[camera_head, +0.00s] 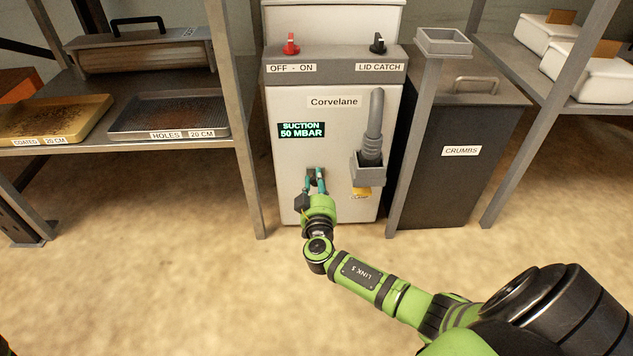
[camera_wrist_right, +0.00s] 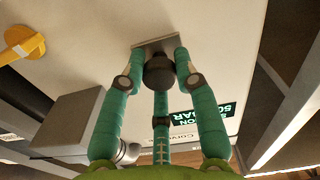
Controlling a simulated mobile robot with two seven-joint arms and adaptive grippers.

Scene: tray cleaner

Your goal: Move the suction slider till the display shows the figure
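The display (camera_head: 301,130) on the front of the pale Corvelane machine reads "SUCTION 50 MBAR". The suction slider's dark round knob (camera_wrist_right: 158,71) stands out from a small grey plate (camera_wrist_right: 150,46) below the display. My right gripper (camera_head: 316,174) is at this knob; in the right wrist view its teal fingers (camera_wrist_right: 159,68) close around the knob from both sides, with a third finger beneath. They appear to touch it. In the head view the fingers mostly hide the knob and its track. My left gripper is not in view.
A grey hose with a square nozzle (camera_head: 369,168) hangs right of my gripper, above a yellow tab (camera_head: 361,193). A red switch (camera_head: 291,44) and a black catch (camera_head: 378,43) sit on top. The crumbs bin (camera_head: 460,177) stands right; shelves flank both sides.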

